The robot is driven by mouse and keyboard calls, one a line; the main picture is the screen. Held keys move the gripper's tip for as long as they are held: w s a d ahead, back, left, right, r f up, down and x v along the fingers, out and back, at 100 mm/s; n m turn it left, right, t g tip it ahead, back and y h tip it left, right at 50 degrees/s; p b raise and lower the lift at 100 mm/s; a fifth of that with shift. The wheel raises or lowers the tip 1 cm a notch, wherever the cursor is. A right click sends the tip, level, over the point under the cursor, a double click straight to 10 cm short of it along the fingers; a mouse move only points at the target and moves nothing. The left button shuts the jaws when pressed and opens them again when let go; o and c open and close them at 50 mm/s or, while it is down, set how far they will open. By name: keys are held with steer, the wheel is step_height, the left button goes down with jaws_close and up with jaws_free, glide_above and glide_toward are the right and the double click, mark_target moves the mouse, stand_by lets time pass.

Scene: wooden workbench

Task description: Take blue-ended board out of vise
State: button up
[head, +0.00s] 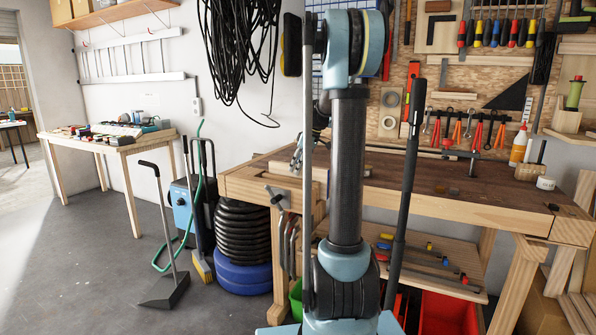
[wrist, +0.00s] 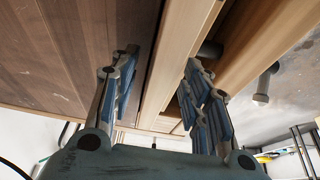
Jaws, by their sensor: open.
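My gripper (wrist: 162,62) is open in the wrist view, with one blue-padded finger set on each side of a pale wooden strip (wrist: 178,65). The left finger is over the dark bench top, and the right fingers are over a gap beside the strip. I cannot tell whether the fingers touch the wood. No blue end shows, so I cannot tell if this strip is the board. The vise's pale wooden jaw (wrist: 236,47) is at the right, with a metal handle (wrist: 263,85) beyond it. In the head view, the vise handle (head: 277,198) shows at the bench's left end; my arm hides much there.
The workbench (head: 480,192) carries a glue bottle (head: 519,146) and a white jar (head: 545,183) at its right. Tools hang on the board behind. A shelf with clamps and a red bin (head: 450,312) are below. Black coiled hoses (head: 243,240) stand left of the bench.

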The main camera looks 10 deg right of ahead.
steer(key=v, duration=1.1)
steer(key=shift+s, duration=0.1)
steer(key=s+a+f+m+h, duration=0.1)
steer(key=s+a+f+m, duration=0.1)
steer(key=s, duration=0.5)
steer(key=s+a+f+m, duration=0.1)
steer(key=s+f, duration=0.1)
steer(key=s, duration=0.4)
steer(key=s+f+m+h, duration=0.1)
steer(key=s+f+m, duration=0.3)
steer(key=s+f, duration=0.6)
steer(key=s+f+m+h, duration=0.1)
steer(key=s+f+m, duration=0.2)
steer(key=s+f, duration=0.7)
steer(key=s+a, duration=0.1)
steer(key=s, duration=0.6)
steer(key=shift+s+f+m+h, duration=0.3)
steer(key=shift+s+f+m, duration=0.05)
steer(key=shift+m, duration=0.05)
steer(key=shift+w+f, duration=0.2)
steer(key=shift+w, duration=0.3)
